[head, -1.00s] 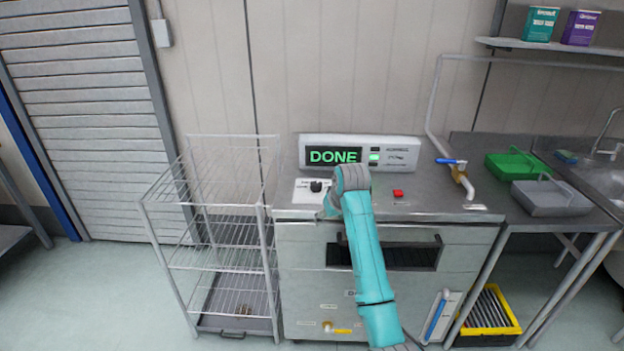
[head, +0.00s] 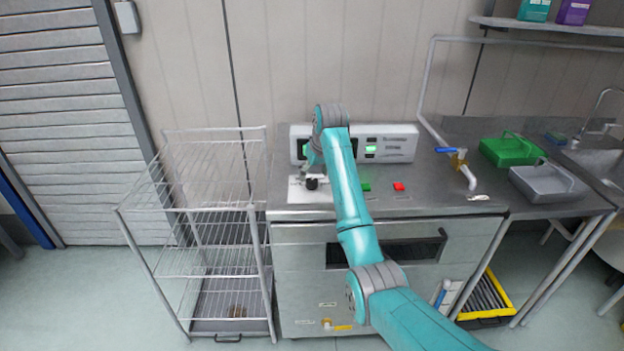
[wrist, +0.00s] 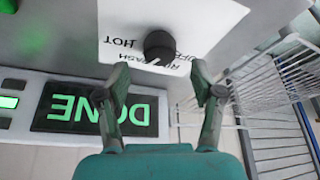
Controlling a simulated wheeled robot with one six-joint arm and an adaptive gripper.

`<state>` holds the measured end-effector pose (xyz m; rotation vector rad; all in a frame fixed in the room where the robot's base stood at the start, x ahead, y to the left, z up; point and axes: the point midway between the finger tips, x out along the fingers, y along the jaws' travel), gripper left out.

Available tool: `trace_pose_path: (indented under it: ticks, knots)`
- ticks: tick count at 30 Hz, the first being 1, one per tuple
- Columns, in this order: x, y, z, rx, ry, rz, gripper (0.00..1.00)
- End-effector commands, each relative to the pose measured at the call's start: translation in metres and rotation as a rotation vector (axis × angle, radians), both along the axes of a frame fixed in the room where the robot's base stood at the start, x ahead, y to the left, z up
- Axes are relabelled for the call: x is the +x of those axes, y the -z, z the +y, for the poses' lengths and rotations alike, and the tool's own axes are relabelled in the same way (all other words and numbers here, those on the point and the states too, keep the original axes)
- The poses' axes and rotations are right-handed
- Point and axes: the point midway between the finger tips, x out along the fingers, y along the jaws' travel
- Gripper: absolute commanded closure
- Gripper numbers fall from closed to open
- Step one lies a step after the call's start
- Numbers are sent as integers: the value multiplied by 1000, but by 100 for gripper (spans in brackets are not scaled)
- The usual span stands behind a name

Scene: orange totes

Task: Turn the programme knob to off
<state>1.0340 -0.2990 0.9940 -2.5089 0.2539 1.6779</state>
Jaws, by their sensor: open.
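The programme knob (head: 312,183) is a small black knob on a white label plate (head: 297,191) at the left of the machine top. In the wrist view the knob (wrist: 159,46) stands just beyond my fingertips, between them, with an upside-down label plate (wrist: 118,42) reading HOT, WASH and OFF around it. A pale mark shows at the knob's edge; its exact setting is hard to tell. My gripper (wrist: 160,75) is open and empty, and does not visibly touch the knob. The display (wrist: 95,108) reads DONE; my arm mostly hides it in the head view.
A green button (head: 364,187) and a red button (head: 398,187) lie right of the knob. A wire rack (head: 215,225) stands left of the machine. A blue-handled tap pipe (head: 466,175), green tote (head: 511,150) and grey tote (head: 548,184) are at right.

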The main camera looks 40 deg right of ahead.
Motion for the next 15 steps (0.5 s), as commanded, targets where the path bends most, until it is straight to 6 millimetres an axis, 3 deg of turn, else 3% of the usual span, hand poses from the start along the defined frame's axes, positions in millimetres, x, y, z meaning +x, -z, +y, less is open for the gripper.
trace_pose_path:
  ticks: [6,15]
  knots:
    - [11,25,-2,0,0,0,33]
    - [14,34,-3,-1,0,-1,33]
